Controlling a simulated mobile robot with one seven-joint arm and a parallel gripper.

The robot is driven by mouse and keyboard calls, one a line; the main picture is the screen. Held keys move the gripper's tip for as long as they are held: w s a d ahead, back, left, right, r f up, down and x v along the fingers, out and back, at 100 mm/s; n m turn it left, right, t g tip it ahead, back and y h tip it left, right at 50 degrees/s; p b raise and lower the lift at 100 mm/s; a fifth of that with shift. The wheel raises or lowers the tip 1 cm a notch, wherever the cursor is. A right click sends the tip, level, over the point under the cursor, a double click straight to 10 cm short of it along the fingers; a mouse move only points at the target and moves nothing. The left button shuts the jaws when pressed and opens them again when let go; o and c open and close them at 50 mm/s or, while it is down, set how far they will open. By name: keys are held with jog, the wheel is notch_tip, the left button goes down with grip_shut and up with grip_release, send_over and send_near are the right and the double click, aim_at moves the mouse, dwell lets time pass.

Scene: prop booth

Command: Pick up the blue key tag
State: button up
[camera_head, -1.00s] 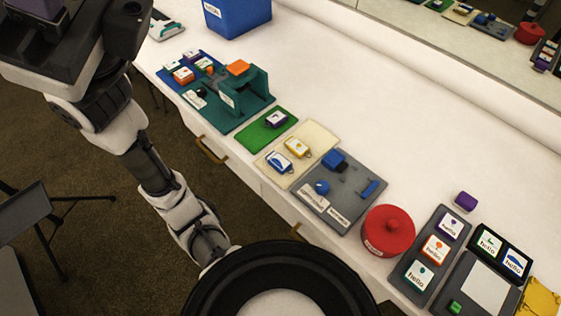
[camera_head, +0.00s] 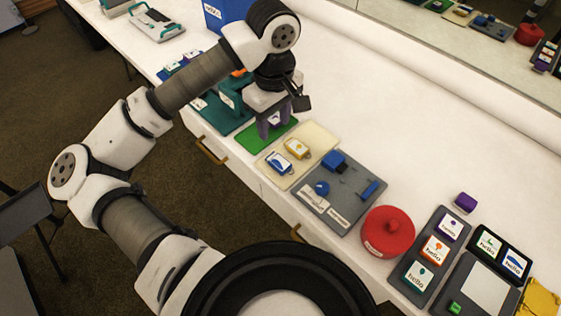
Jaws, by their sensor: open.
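The blue key tag (camera_head: 279,162), with a white label on its face, lies on the cream mat (camera_head: 318,137). A yellow key tag (camera_head: 297,148) lies beside it, up and to the right. My gripper (camera_head: 274,131) points down over the green mat (camera_head: 252,137), up and left of the blue tag in the picture and apart from it. Its jaws are open. The gripper hides most of the purple-edged tag on the green mat, and nothing covers the blue tag.
A grey board (camera_head: 345,200) with blue pieces lies right of the cream mat, then a red lidded pot (camera_head: 387,232). A teal stand (camera_head: 225,113) and a blue bin (camera_head: 225,14) are farther back, partly behind my arm. The white counter (camera_head: 440,130) is clear toward the mirror.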

jog(key=p, duration=0.1)
send_over(277, 160)
notch_tip(277, 160, down, 8)
jog(key=shift+s+a+r, duration=0.1)
jog(key=shift+s+r, duration=0.05)
jog(key=shift+r, duration=0.05)
jog(key=shift+f+p, duration=1.3)
jog(key=shift+f, duration=1.35)
jog(key=c, duration=0.7)
jog(key=shift+c, duration=0.2)
jog(key=shift+w+r, duration=0.15)
jog(key=shift+w, duration=0.05)
